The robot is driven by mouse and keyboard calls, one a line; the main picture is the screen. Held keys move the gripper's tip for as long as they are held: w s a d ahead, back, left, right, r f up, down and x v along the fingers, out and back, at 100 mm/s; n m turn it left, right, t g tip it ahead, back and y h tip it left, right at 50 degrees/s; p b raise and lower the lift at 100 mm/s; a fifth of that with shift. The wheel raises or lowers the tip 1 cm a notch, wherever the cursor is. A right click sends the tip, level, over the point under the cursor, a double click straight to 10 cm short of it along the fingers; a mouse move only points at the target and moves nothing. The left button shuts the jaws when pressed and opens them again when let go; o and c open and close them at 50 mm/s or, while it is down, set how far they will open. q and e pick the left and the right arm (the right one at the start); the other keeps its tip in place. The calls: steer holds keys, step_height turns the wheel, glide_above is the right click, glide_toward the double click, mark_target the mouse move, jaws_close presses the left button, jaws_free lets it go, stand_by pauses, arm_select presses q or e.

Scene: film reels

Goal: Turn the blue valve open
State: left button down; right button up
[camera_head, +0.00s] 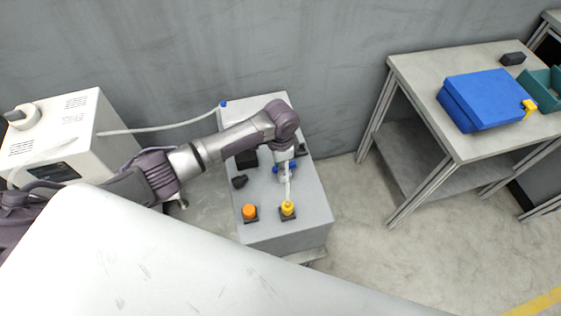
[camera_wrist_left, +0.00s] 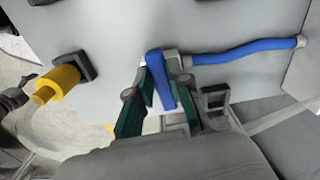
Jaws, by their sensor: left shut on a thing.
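The blue valve (camera_wrist_left: 158,76) shows in the left wrist view as a flat blue handle, with a grey fitting and a blue hose (camera_wrist_left: 245,49) running right from it. My left gripper (camera_wrist_left: 160,96) has its teal finger pads on either side of the handle and is shut on it. In the head view, my left arm reaches over the grey box, and my left gripper (camera_head: 286,172) points down at its top. Blue parts of the valve (camera_head: 292,165) show beside the fingers; the rest is hidden. My right gripper is not in view.
The grey box (camera_head: 270,232) also carries an orange knob (camera_head: 249,211) and a yellow fitting (camera_head: 288,208). A white machine (camera_head: 95,125) with a pale hose stands left. A table (camera_head: 425,68) with a blue case (camera_head: 483,98) stands right, with clear floor between.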

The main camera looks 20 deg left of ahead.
arm_select(q)
steer(key=n+p, duration=0.1)
steer(key=p, duration=0.1)
steer(key=n+p, duration=0.3)
steer(key=n, duration=0.1)
steer(key=shift+s+d+r+p, duration=0.2)
steer(key=shift+d+r+p, duration=0.1)
steer(key=shift+p, duration=0.1)
steer(key=n+p, duration=0.2)
steer(key=shift+d+n, duration=0.1)
steer(key=shift+n, duration=0.2)
steer(key=n+p, duration=0.2)
steer(key=n, duration=0.2)
steer(key=shift+d+f+n+p, duration=0.15)
steer(key=shift+d+n+p, duration=0.15)
steer(key=shift+p, duration=0.1)
steer(key=n, duration=0.2)
steer(key=n+p, duration=0.1)
steer(key=n, duration=0.1)
steer(key=shift+w+d+f+n, duration=0.1)
steer(key=shift+w+n, duration=0.05)
steer(key=shift+n, duration=0.15)
steer(key=c, duration=1.1)
jaws_free()
